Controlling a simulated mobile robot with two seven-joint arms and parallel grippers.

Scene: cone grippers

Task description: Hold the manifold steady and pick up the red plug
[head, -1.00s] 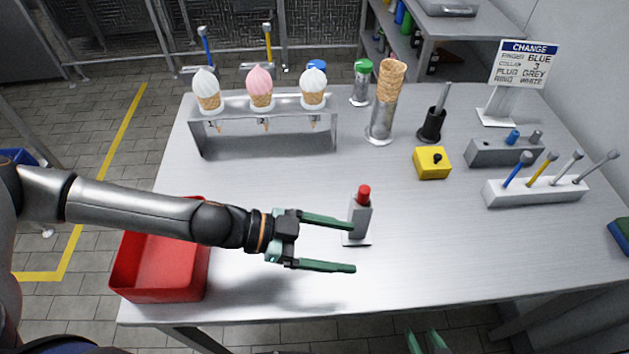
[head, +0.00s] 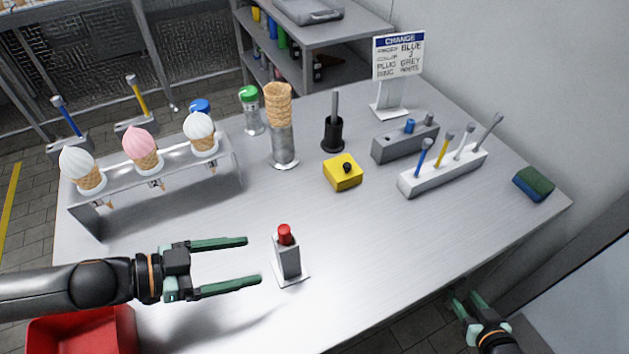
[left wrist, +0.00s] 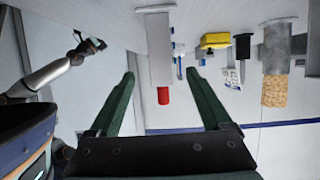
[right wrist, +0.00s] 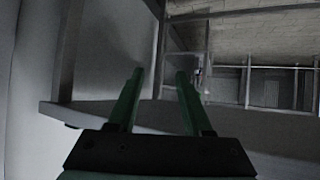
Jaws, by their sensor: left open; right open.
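The manifold, taken as the grey upright block (head: 288,262) on a thin base plate, stands on the table near its front. The red plug (head: 284,234) sits upright on its top. Both show upside down in the left wrist view, the block (left wrist: 160,55) and the plug (left wrist: 163,96) between the fingertip lines. My left gripper (head: 253,261) is open and empty just left of the block, fingers pointing at it, apart from it. My right gripper (head: 465,297) is open and empty beyond the table's front edge at lower right. The right wrist view shows its empty fingers (right wrist: 158,75).
A cone rack (head: 150,185) stands at left, and a red bin (head: 85,330) at lower left. Behind the block are a yellow box (head: 343,175), a cone on a metal stand (head: 283,145), a white tool holder (head: 440,172) and a sign (head: 398,60). The table right of the block is clear.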

